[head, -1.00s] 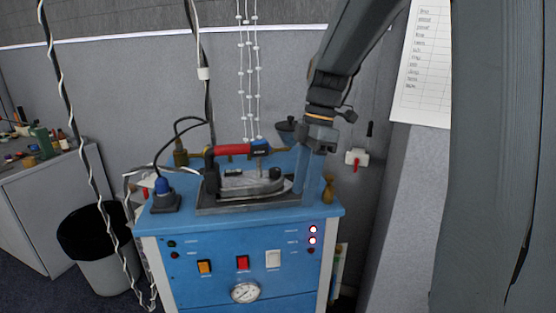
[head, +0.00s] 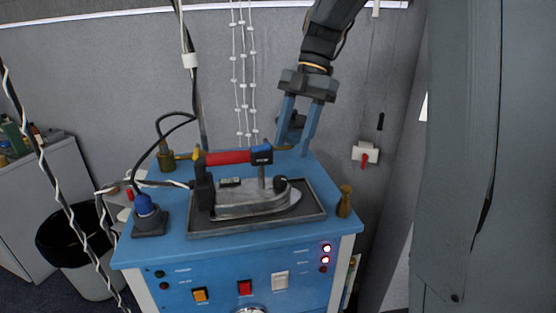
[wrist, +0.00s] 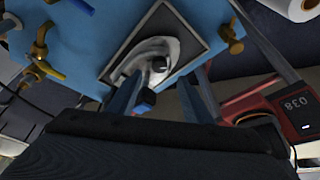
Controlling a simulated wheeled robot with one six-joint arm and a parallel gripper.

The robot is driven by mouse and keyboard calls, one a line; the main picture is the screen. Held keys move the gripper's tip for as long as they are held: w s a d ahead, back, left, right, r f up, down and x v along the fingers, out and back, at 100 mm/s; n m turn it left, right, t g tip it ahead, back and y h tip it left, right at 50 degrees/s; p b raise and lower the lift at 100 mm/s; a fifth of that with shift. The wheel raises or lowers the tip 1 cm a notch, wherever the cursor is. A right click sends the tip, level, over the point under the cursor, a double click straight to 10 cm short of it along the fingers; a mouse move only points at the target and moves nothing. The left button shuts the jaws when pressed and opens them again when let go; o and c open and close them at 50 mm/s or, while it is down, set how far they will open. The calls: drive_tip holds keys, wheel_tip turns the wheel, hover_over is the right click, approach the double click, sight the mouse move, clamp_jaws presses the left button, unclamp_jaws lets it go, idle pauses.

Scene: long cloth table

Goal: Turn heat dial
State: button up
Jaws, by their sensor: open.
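A steam iron (head: 250,197) with a red handle (head: 228,158) and a blue handle end (head: 261,155) rests on a dark tray on the blue cabinet. A small black knob (head: 280,183), which looks like the heat dial, sits on top near the iron's nose; it also shows in the wrist view (wrist: 160,66). My gripper (head: 293,150) is open and empty, pointing down above and behind the iron's nose end. In the wrist view my gripper (wrist: 161,80) has its fingers apart on either side of the knob in the picture; contact cannot be told.
The blue cabinet (head: 175,246) has switches and lit red lamps. A brass piece (head: 345,201) stands at its right edge. A blue plug fitting (head: 148,212) stands at the left. Cables hang at the left, above a bin (head: 75,240). A partition wall closes the back.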

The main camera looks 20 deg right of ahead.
sight(281, 177)
drive_tip(key=shift+p+x, duration=1.25)
drive_tip(key=shift+x, duration=2.55)
drive_tip(key=shift+w, duration=0.1)
drive_tip(key=c, duration=1.1)
drive_tip(key=shift+o, duration=0.2)
